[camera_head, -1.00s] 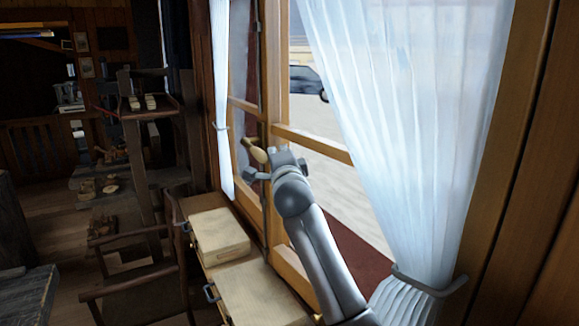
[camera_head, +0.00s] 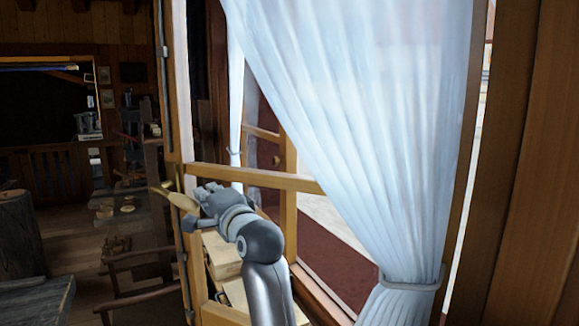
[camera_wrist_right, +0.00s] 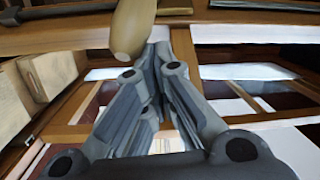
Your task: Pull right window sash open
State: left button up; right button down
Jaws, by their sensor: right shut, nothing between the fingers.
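The right window sash (camera_head: 255,179) is a wooden frame with a horizontal rail, standing swung into the room at an angle. Its tan wooden handle (camera_head: 178,198) sits on the sash's left edge in the head view. My right gripper (camera_head: 202,202) is beside the handle, fingers shut with nothing between them. In the wrist view the shut fingertips (camera_wrist_right: 160,52) are close beside the handle's rounded end (camera_wrist_right: 130,35); I cannot tell whether they touch. My left gripper is not in view.
A white tied curtain (camera_head: 370,130) hangs at the right, in front of part of the window. Pale wooden boxes (camera_head: 222,255) stand below, partly behind my arm. A chair (camera_head: 140,290) is lower left. The window opening shows ground outside.

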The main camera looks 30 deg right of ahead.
jog(key=s+a+n+g+y, duration=0.1)
jog(key=s+a+n+y, duration=0.2)
jog(key=s+a+y, duration=0.2)
jog(key=shift+s+a+n+g+y, duration=0.25)
jog(key=shift+s+n+g+y, duration=0.05)
jog(key=shift+n+g, duration=0.1)
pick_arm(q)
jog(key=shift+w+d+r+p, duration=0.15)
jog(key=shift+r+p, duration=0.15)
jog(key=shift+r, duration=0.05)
pick_arm(e)
jog(key=shift+s+a+y, duration=0.3)
jog(key=shift+s+y, duration=0.1)
jog(key=shift+y, duration=0.1)
